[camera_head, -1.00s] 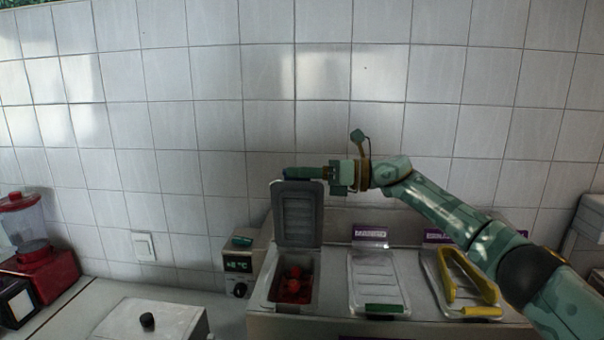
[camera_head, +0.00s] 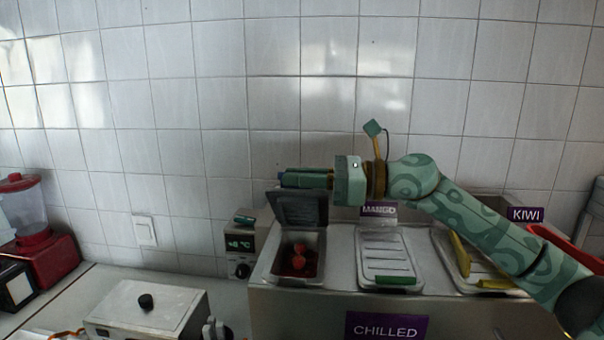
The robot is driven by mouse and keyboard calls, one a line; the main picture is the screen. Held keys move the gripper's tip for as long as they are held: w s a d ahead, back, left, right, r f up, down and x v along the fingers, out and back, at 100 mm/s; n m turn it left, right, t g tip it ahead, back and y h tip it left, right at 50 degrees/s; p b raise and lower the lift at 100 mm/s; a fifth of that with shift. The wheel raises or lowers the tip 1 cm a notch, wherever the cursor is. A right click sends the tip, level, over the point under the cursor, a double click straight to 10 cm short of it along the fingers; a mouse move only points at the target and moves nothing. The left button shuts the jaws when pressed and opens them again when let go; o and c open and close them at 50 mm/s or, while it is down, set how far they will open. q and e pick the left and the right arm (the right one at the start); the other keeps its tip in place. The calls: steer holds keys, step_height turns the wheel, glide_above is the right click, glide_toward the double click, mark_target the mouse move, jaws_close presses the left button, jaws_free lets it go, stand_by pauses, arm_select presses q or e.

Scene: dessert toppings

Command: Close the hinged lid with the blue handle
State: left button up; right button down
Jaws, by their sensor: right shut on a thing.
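The hinged lid (camera_head: 298,209) is a dark grey panel on the left compartment of the chilled counter. It stands part open, tilted, above a bin with red fruit (camera_head: 299,257). My right gripper (camera_head: 290,180) reaches in from the right at the lid's upper edge, its fingers shut on the lid's handle. A small bit of blue handle (camera_head: 281,176) shows at the fingertips; the fingers hide the rest. My left gripper is not in view.
The mango lid (camera_head: 389,255) with a green handle lies shut beside it. Yellow tongs (camera_head: 462,256) lie on the lid further right, under my right arm. A temperature display (camera_head: 240,244) stands left of the counter (camera_head: 300,305). A white box with a black knob (camera_head: 146,308) is front left.

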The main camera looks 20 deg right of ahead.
stand_by(0.3)
steer(key=c, duration=1.5)
jaws_free()
steer(key=shift+o, duration=0.2)
steer(key=b+v, duration=0.4)
steer(key=v, duration=1.2)
steer(key=shift+s+d, duration=0.1)
steer(key=shift+d, duration=0.05)
